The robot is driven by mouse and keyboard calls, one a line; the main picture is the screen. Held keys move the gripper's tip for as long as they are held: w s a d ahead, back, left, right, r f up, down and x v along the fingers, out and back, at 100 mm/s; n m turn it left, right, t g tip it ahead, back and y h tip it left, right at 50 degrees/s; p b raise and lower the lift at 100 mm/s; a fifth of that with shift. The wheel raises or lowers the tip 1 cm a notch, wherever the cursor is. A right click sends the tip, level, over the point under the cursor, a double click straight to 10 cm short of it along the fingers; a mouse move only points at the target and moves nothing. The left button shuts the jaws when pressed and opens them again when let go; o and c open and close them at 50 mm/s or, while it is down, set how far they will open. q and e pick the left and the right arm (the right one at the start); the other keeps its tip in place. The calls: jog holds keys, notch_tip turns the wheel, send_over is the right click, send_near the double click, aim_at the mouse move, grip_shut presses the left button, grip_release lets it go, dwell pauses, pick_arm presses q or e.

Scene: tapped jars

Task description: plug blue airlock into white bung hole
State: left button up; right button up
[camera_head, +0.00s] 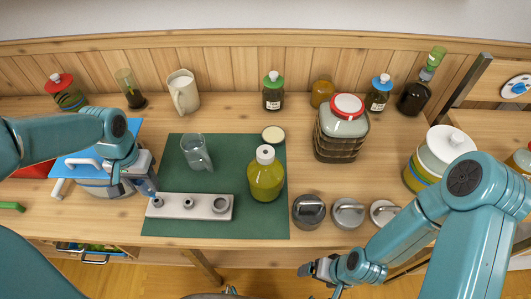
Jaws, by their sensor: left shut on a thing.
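The white bung (265,151), with a dark hole in its top, sits in the neck of a jar of yellow-green liquid (265,181) on the green mat (262,222). My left gripper (147,186) is at the left end of the grey rack (205,205), just above its leftmost hole. It is shut on a small bluish piece, which looks like the blue airlock; the fingers hide most of it, and I cannot tell whether it still touches the rack. My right gripper (318,270) is low at the table's front edge, away from the jar; its jaw opening is unclear.
A clear beaker (196,152) stands behind the rack, and a pale lid (272,133) lies behind the jar. A large red-lidded jar (341,136) stands to the right. Several metal-lidded pieces (348,212) line the front right. The mat between rack and jar is narrow but clear.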

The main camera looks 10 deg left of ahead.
pick_arm(q)
notch_tip(320, 180, up, 6)
jog(key=p, duration=0.4)
jog(key=shift+f, duration=0.1)
jog(key=shift+s, duration=0.1)
